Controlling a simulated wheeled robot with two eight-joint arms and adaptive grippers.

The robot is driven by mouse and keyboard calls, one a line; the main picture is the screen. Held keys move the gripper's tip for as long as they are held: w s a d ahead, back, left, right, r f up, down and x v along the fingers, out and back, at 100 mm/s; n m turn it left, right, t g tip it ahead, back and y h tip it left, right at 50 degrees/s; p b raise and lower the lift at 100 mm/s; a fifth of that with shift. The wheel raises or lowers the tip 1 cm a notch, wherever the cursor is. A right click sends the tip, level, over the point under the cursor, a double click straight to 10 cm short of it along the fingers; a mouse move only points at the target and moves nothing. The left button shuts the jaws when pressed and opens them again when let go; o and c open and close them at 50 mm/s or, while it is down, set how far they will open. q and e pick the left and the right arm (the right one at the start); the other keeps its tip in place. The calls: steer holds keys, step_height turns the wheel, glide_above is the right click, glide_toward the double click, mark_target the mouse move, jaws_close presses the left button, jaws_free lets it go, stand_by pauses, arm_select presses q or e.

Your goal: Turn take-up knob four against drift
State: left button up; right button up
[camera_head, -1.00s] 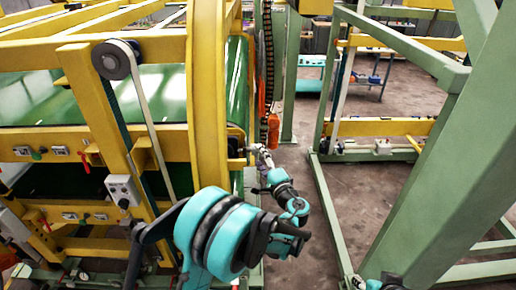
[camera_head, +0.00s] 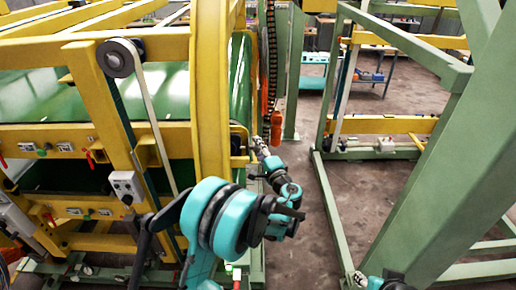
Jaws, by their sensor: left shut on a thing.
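My left arm comes in from the lower left and bends toward the yellow ring frame. My left gripper (camera_head: 257,147) is small in view, at the right side of the ring frame, beside a dark mount (camera_head: 238,144). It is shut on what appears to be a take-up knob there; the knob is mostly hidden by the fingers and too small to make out. Part of my right arm, with its gripper (camera_head: 357,280), shows at the bottom edge, low and right of centre; its fingers are too small to read.
The yellow ring frame (camera_head: 210,100) with a green belt stands on the left. A green steel frame (camera_head: 440,170) rises on the right. An orange part (camera_head: 276,128) hangs by a dark cable chain close behind my left gripper. Bare floor (camera_head: 300,245) lies between the frames.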

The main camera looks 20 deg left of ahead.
arm_select(q)
steer(key=shift+g, duration=0.3)
steer(key=g+h+p, duration=0.1)
steer(key=m+g+p, duration=0.1)
steer(key=shift+r+g+h, duration=0.2)
steer(key=shift+g+h, duration=0.1)
steer(key=shift+h, duration=0.1)
steer(key=m+g+h+p, duration=0.1)
steer(key=g, duration=0.2)
steer(key=shift+h, duration=0.4)
steer(key=m+g+h+p, duration=0.1)
steer(key=g, duration=0.3)
steer(key=shift+f+h+p, duration=0.1)
steer(key=shift+h+p, duration=0.2)
steer(key=shift+p, duration=0.05)
steer(key=m+g+h+p, duration=0.1)
steer(key=g, duration=0.2)
steer(key=shift+g, duration=0.3)
steer(key=shift+f, duration=0.1)
steer(key=o, duration=1.2)
